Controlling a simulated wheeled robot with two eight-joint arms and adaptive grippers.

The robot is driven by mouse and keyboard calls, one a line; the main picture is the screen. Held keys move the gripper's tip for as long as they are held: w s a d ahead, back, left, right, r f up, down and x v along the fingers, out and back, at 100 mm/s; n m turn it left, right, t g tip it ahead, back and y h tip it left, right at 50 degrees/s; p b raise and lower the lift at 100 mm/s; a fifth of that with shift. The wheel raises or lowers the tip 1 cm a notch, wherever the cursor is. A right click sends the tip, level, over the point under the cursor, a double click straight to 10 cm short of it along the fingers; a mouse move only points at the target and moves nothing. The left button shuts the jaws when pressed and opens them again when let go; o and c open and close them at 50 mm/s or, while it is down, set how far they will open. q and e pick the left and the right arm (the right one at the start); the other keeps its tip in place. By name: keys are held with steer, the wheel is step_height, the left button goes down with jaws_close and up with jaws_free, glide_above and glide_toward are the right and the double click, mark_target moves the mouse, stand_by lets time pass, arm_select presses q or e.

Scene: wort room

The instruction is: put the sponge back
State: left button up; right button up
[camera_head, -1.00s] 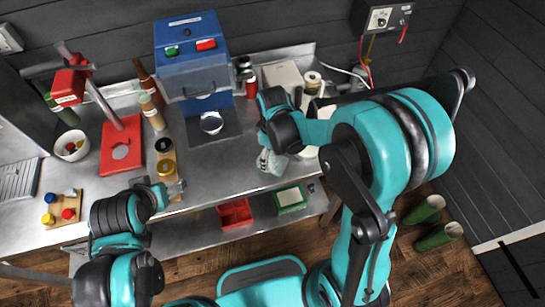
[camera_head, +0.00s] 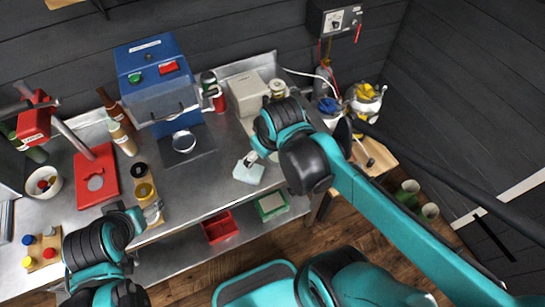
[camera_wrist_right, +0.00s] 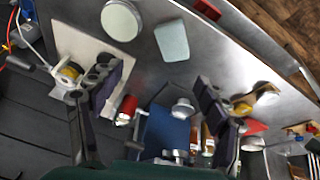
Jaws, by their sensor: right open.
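The pale blue-green sponge (camera_head: 248,173) lies flat on the steel table near its front edge, just below my right gripper (camera_head: 254,158) in the head view. The wrist view shows the whole sponge (camera_wrist_right: 172,40) bare on the steel, beyond the fingers and touched by neither. My right gripper (camera_wrist_right: 160,100) is open and empty, its dark fingers wide apart. My left gripper (camera_head: 150,212) is at the table's front edge by the yellow-lidded jar (camera_head: 146,192); its fingers are too small to read.
A white round dish (camera_wrist_right: 122,20) is near the sponge. A beige box (camera_head: 247,93) and a blue machine (camera_head: 157,80) stand at the back. A red bin (camera_head: 220,227) and a green bin (camera_head: 271,206) are on the lower shelf. Steel left of the sponge is clear.

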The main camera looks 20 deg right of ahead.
steer(key=s+m+t, duration=0.1)
steer(key=s+d+m+t, duration=0.1)
steer(key=s+m, duration=0.1)
steer(key=shift+s+d+r+m+t, duration=0.25)
steer(key=shift+s+m+t, duration=0.05)
steer(key=shift+t, duration=0.1)
step_height(320, 180, down, 8)
steer(key=b, duration=0.8)
